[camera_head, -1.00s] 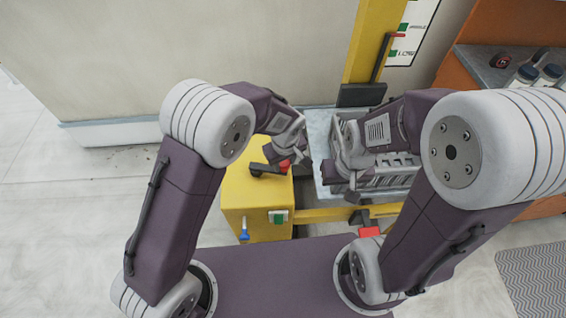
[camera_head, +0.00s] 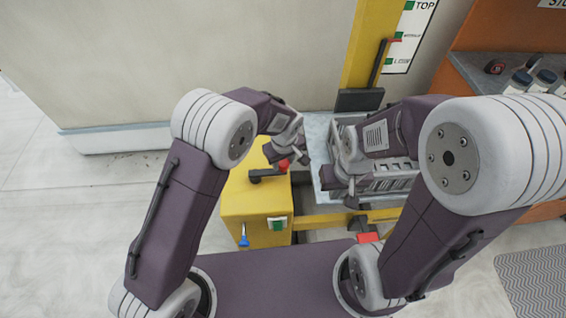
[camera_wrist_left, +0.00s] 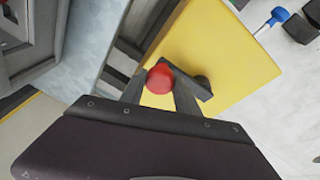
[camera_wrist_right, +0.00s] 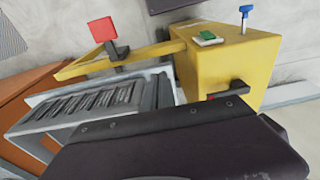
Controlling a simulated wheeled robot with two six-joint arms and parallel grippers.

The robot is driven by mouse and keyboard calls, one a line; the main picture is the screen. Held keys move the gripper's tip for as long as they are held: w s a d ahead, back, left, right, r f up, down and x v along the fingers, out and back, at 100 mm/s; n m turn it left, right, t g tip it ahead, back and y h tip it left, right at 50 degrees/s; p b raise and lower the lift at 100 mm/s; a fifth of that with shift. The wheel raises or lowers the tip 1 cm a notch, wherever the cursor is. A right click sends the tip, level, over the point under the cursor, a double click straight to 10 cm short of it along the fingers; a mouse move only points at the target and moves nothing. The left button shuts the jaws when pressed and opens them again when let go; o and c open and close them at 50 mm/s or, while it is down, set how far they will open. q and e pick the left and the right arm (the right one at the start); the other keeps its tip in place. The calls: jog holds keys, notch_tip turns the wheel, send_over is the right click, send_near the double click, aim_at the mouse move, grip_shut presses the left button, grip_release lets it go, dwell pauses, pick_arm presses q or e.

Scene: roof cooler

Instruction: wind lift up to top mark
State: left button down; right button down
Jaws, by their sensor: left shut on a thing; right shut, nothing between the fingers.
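The yellow winch box (camera_head: 254,205) stands front centre, with a dark crank (camera_head: 268,174) on top ending in a red knob (camera_head: 284,165). My left gripper (camera_head: 286,159) is shut on the knob; the left wrist view shows the knob (camera_wrist_left: 160,79) between its fingers. My right gripper (camera_head: 346,190) is shut and empty over the near left edge of the grey cooler unit (camera_head: 385,182) on the lift platform. On the yellow mast, a red pointer (camera_head: 392,40) stands just below the middle mark (camera_head: 398,35) of the scale board (camera_head: 417,30); the TOP mark (camera_head: 409,6) is above.
A green switch (camera_head: 277,223) and a blue-handled lever (camera_head: 244,237) are on the box's near side. A red square pad (camera_wrist_right: 103,29) stands by the yellow frame. An orange bench (camera_head: 470,40) with jars is at the right. Floor at the left is clear.

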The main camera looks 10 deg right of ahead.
pick_arm(q)
jog(key=shift+w+d+r, duration=0.1)
jog(key=shift+w+r, duration=0.1)
jog(key=shift+w, duration=0.7)
jog(key=shift+w+a+p, duration=0.2)
jog(key=shift+w+p, duration=0.2)
jog(key=shift+w, duration=0.55)
